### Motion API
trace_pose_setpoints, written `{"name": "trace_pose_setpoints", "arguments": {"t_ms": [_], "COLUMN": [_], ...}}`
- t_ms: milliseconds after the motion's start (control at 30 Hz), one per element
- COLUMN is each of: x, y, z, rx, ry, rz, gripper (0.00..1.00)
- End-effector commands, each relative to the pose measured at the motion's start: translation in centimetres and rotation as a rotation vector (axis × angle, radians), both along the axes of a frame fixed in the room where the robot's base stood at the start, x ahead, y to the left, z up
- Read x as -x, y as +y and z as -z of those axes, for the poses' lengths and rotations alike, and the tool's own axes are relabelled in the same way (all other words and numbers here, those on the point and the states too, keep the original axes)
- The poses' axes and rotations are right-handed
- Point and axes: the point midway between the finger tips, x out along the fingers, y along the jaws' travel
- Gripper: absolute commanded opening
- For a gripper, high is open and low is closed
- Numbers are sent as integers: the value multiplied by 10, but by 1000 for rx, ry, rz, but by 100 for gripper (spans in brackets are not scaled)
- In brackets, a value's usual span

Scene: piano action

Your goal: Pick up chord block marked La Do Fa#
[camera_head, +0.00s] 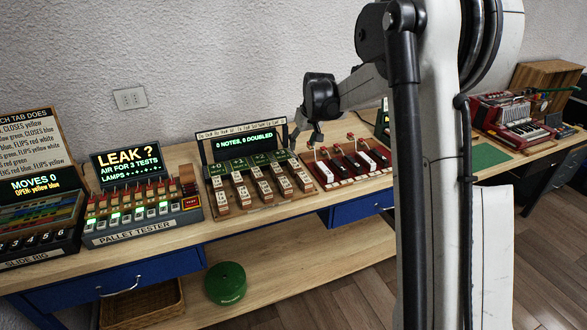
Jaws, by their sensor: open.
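Several wooden chord blocks with pale labels (262,186) stand in rows at the station below a screen (245,143) reading "0 NOTES, 0 DOUBLED". The labels are too small to read, so I cannot tell which block is marked La Do Fa#. My gripper (308,137) is open, above the right end of this station and apart from the blocks. Its fingers are small and dark here, and nothing shows between them.
A pallet tester (140,228) stands left of the blocks, with a slide rig (38,215) beyond it. A red rack with white pieces (347,163) stands close on the right. A red accordion (512,118) is farther right. The bench's front edge (250,230) is bare.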

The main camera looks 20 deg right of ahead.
Motion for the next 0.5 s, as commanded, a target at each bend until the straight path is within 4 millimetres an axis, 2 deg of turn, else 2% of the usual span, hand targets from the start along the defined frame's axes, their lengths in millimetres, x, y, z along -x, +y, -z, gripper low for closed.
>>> {"name": "trace_pose_setpoints", "arguments": {"t_ms": [500], "x": [-29], "y": [2], "z": [69], "rx": [1], "ry": [0], "rz": [-2], "gripper": [48]}}
